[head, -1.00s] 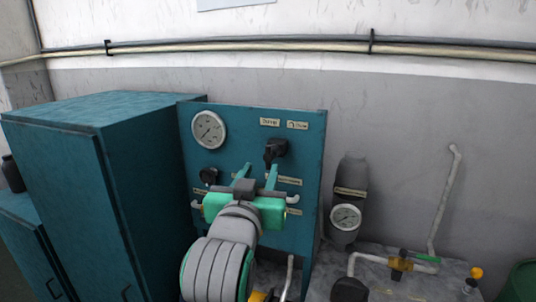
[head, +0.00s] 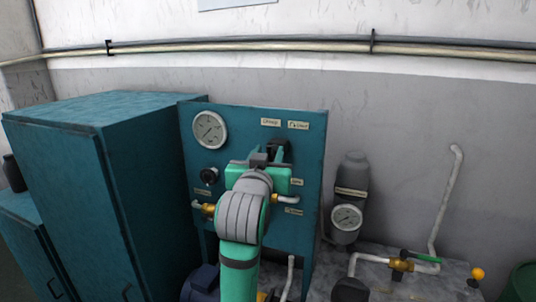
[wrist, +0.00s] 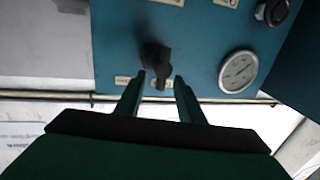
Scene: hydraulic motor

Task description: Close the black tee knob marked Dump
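The black tee knob (head: 282,146) is on the upper right of the teal panel, mostly hidden behind my gripper in the head view. In the wrist view the black knob (wrist: 155,56) shows in full, with its handle pointing toward the two small labels. My gripper (wrist: 159,76) is open. Its two green fingertips stand on either side of the knob's handle, with gaps visible on both sides. In the head view my gripper (head: 268,154) is in front of the panel at the knob's height. The label lettering is too blurred to read surely.
The panel (head: 240,118) also carries a round gauge (head: 210,130), a smaller black knob (head: 209,175) and brass-and-white fittings (head: 207,208). A teal cabinet (head: 95,190) stands close on the left. A grey cylinder with a gauge (head: 347,217) stands right of the panel.

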